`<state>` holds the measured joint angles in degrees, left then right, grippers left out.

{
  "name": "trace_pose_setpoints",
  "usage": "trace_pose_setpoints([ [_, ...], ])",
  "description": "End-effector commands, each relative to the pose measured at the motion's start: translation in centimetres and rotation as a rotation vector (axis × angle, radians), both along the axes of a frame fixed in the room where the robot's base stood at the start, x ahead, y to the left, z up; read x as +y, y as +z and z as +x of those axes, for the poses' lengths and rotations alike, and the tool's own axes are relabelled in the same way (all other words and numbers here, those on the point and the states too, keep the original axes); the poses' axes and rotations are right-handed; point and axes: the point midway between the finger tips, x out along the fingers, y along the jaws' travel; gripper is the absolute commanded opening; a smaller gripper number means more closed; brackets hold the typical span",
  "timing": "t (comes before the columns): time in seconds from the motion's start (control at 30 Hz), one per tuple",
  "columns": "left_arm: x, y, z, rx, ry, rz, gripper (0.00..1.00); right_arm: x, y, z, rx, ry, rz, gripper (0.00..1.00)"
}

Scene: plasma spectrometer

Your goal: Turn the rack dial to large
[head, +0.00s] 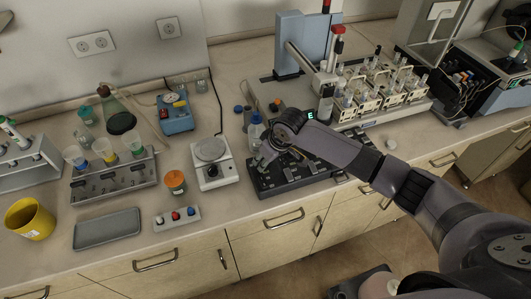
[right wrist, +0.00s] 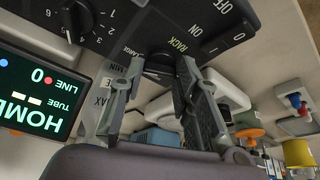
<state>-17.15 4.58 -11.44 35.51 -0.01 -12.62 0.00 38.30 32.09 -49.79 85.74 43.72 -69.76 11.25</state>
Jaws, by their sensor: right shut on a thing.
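In the right wrist view, a dark control panel (right wrist: 108,22) fills the top, with a RACK label and a LARGE label beside the rack dial (right wrist: 160,64). The dial is a dark round knob, and the fingers of my right gripper (right wrist: 158,82) lie on either side of it, shut on it. The dial's pointer is mostly hidden, so I cannot tell its setting. In the head view, my right gripper (head: 268,153) is at the front of the autosampler (head: 306,50), and the wrist hides the dial. My left gripper is not in view.
A lit display (right wrist: 38,95), a numbered knob (right wrist: 75,22) and an OFF/ON switch area adjoin the dial. A dark slotted tray (head: 325,170) lies under my wrist. A white balance (head: 212,172) stands to the left. Sample vials in racks (head: 385,82) stand behind my arm.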

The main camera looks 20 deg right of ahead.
Motion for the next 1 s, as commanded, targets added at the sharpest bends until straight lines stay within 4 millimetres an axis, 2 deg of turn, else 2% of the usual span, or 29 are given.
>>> trace_pose_setpoints([
  [0.13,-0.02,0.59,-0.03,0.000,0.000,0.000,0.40,0.08,0.20,0.06,-0.002,-0.030,0.002,0.02],
  [0.57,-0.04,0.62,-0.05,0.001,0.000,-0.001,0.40,0.03,0.08,0.11,-0.003,-0.041,0.000,0.02],
  [0.6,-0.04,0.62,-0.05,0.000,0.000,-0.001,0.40,0.03,0.08,0.11,-0.003,-0.041,0.000,0.30],
  [0.9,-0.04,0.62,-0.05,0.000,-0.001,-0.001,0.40,0.03,0.04,0.05,-0.001,-0.040,0.000,0.50],
  [1.0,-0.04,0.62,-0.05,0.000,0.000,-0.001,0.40,0.02,0.02,0.04,-0.001,-0.040,0.000,0.50],
])
